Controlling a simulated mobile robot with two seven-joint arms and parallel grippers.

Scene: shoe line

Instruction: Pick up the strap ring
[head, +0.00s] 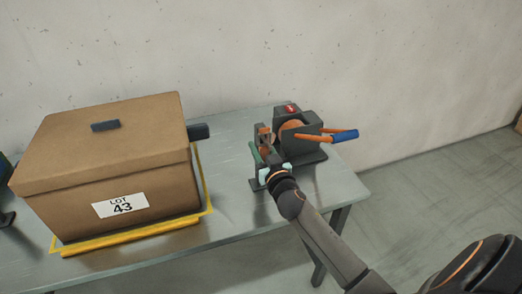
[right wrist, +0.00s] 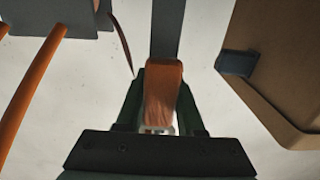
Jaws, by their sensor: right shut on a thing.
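My right gripper (head: 265,165) reaches over the table to the front left of a dark grey device. In the right wrist view its green fingers (right wrist: 160,110) stand on both sides of an orange-brown band (right wrist: 163,85) and are shut on it. The band looks like the strap ring. In the head view a small orange-brown part (head: 264,134) shows just above the gripper, by a dark upright. My gripper hides the lower part there, and I cannot tell whether the band touches the upright. My left gripper is not in view.
The dark grey device (head: 316,125) has a red knob and orange levers with a blue grip (head: 345,136) pointing right. A large lidded brown box (head: 105,150) labelled LOT 43 stands left, within a yellow frame (head: 130,237).

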